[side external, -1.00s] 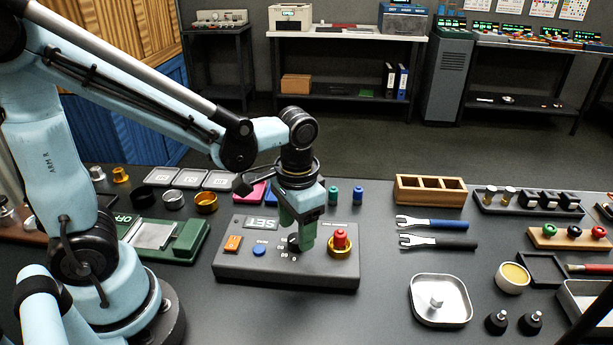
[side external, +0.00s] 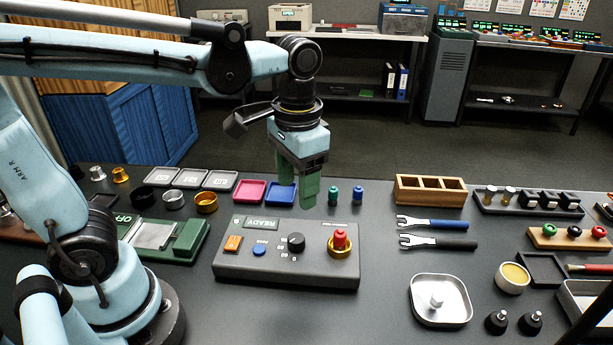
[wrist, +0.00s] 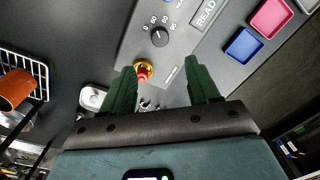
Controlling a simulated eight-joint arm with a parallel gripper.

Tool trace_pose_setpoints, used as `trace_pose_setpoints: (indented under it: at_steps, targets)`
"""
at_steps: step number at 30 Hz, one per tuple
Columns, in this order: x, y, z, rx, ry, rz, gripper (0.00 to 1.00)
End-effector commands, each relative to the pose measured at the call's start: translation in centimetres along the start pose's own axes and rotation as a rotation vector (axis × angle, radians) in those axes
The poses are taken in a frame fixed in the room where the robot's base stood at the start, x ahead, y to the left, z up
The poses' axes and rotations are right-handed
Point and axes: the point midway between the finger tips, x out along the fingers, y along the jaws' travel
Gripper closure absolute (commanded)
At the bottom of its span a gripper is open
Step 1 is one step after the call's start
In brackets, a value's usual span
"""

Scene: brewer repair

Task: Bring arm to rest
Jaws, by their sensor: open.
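My gripper (side external: 298,194) hangs in the air above the back of the grey control box (side external: 230,272), fingers pointing down. Its green fingers are apart and empty; the wrist view shows the open gap between the fingertips (wrist: 160,72). The box carries a black knob (side external: 296,242), a display reading READY (side external: 262,224), an orange button (side external: 233,243), a blue button (side external: 259,250) and a red button on a gold ring (side external: 340,240). The black knob also shows in the wrist view (wrist: 159,39), clear of the fingers.
Pink (side external: 250,190) and blue (side external: 274,194) trays lie behind the box. Two small bottles (side external: 345,194) stand beside my fingers at the back. Two wrenches (side external: 437,232), a wooden box (side external: 430,190) and a metal tray (side external: 440,300) lie to the right.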

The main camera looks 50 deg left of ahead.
Motion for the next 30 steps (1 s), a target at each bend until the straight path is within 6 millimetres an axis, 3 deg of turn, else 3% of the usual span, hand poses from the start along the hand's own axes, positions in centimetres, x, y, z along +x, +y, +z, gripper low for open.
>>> trace_pose_setpoints:
  at_steps: [8, 21, 30]
  targets:
    - [0.1, -0.2, 0.1, -0.005, 0.022, 0.003, 0.39]
    - [2.4, -3.5, 1.4, -0.096, 0.486, 0.020, 0.39]
    - [2.9, -4.3, 1.5, -0.120, 0.619, 0.009, 0.39]
